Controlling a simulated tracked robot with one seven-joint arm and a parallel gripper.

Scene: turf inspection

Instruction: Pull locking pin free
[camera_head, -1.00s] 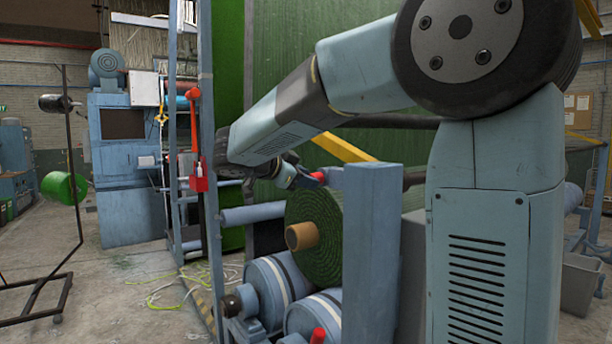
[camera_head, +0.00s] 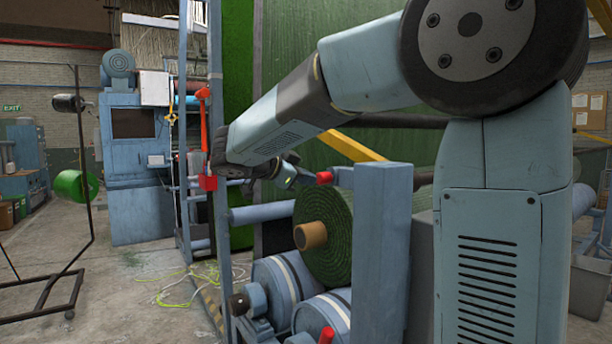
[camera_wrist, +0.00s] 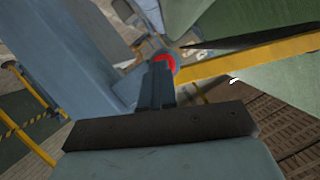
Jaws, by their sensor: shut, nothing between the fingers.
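A red pin end (camera_head: 324,178) sticks out to the left from the top of the blue post (camera_head: 382,250), above the green turf roll. I take it for the locking pin; its shaft is hidden. My gripper (camera_head: 300,181) is just left of it, with a small gap between them in the head view. In the wrist view, my gripper (camera_wrist: 160,68) has its fingers together, and the red end (camera_wrist: 165,61) shows right beyond the tips. The fingers are shut and empty.
A second red end (camera_head: 327,335) shows low by the blue rollers (camera_head: 276,288). The turf roll (camera_head: 335,220) has a brown core. A red lever (camera_head: 204,120) hangs on the upright at left. A yellow bar (camera_head: 355,147) runs behind my arm. Open floor lies left.

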